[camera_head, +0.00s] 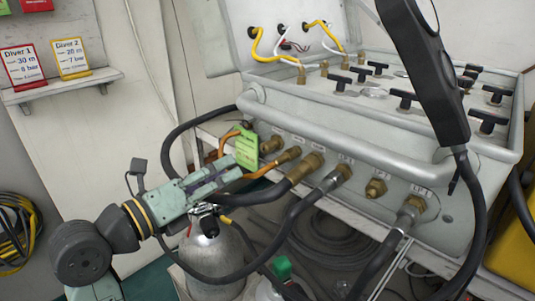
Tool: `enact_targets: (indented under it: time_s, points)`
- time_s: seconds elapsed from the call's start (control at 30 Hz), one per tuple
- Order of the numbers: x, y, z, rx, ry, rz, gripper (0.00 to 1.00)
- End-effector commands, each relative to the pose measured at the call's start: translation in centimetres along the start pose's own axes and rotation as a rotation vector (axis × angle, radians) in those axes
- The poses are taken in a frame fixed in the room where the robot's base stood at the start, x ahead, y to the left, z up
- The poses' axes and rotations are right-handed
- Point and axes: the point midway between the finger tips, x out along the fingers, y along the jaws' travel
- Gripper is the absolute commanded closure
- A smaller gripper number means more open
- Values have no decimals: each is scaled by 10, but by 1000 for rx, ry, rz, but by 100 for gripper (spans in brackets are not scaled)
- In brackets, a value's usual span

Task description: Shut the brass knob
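Several brass fittings line the front of the grey air panel (300,118). They include a brass knob-like fitting (271,145) at the left end and a large brass fitting (305,167) with a hose. I cannot tell for sure which is the brass knob of the task. My gripper (236,165), on the pale green arm from the lower left, is just left of the leftmost fittings, by a green tag (246,150). Its fingertips are small and partly lost against the tag and hoses, so its opening and any contact are unclear.
Black hoses (285,230) loop below the panel. A grey gas cylinder (212,255) stands under my gripper. A black handset (425,75) hangs in front of the panel's right side. Black T-handles (403,98) stand on top. A small shelf (62,85) with cards is on the left wall.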

Motion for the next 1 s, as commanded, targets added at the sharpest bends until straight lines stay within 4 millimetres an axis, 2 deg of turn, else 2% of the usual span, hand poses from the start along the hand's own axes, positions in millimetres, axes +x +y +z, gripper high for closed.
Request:
enact_targets:
  time_s: [0.53,0.73,1.0]
  points:
    - [90,-3,1,0,2,-6,71]
    - [104,-2,1,2,-1,-4,71]
    - [105,-2,1,3,-1,-4,71]
